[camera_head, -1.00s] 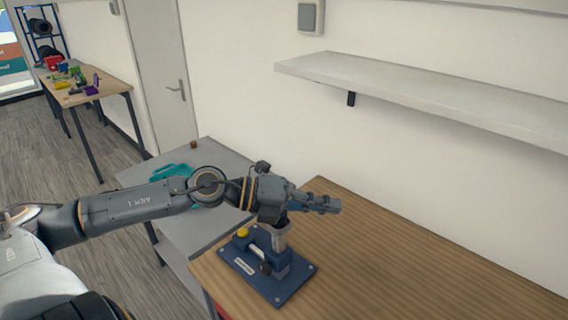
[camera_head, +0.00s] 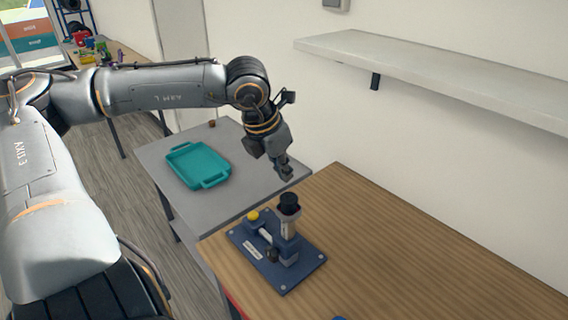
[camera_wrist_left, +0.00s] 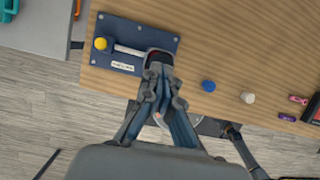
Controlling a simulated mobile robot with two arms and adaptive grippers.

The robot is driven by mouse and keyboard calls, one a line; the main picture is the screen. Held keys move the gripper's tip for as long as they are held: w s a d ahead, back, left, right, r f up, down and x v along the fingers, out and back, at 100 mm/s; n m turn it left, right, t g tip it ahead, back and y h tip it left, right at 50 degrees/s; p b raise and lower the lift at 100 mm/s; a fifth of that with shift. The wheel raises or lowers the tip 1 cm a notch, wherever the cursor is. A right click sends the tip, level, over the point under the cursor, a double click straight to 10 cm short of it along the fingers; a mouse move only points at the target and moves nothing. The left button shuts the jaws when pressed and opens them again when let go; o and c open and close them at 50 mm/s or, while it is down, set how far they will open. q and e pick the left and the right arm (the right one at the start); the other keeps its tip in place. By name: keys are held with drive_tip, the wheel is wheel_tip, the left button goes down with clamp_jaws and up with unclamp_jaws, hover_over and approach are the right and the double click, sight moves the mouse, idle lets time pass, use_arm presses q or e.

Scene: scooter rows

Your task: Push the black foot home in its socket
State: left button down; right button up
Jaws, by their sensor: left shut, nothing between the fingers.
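The black foot (camera_head: 288,203) sits on the top end of an upright grey tube (camera_head: 289,228). How deep it sits in its socket cannot be told. The tube is held in a blue clamp fixture (camera_head: 311,262) on the wooden bench. My left gripper (camera_head: 286,174) is shut and empty, pointing down just above the foot, with a small gap visible in the head view. In the left wrist view the gripper fingers (camera_wrist_left: 160,78) partly cover the tube top and foot.
The fixture has a yellow knob (camera_head: 252,216). A teal tray (camera_head: 198,166) lies on the grey table to the left. A blue round piece (camera_wrist_left: 208,86) and a whitish one (camera_wrist_left: 248,97) lie on the bench. A shelf (camera_head: 430,75) is on the wall. Much of the bench is clear.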

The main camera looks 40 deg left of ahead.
sight(286, 196)
use_arm(q)
wheel_tip(286, 196, down, 2)
drive_tip(key=shift+f+b, duration=0.1)
drive_tip(key=shift+b, duration=0.2)
drive_tip(key=shift+f, duration=0.1)
drive_tip(key=shift+f+b, duration=1.05)
drive_tip(key=shift+b, duration=0.3)
drive_tip(key=shift+s+f+b, duration=0.1)
drive_tip(key=shift+f+b, duration=0.55)
drive_tip(key=shift+b, duration=0.2)
drive_tip(key=shift+r+p, duration=0.5)
drive_tip(key=shift+r, duration=0.35)
drive_tip(key=shift+r+p, duration=1.15)
drive_tip(key=shift+r, duration=1.6)
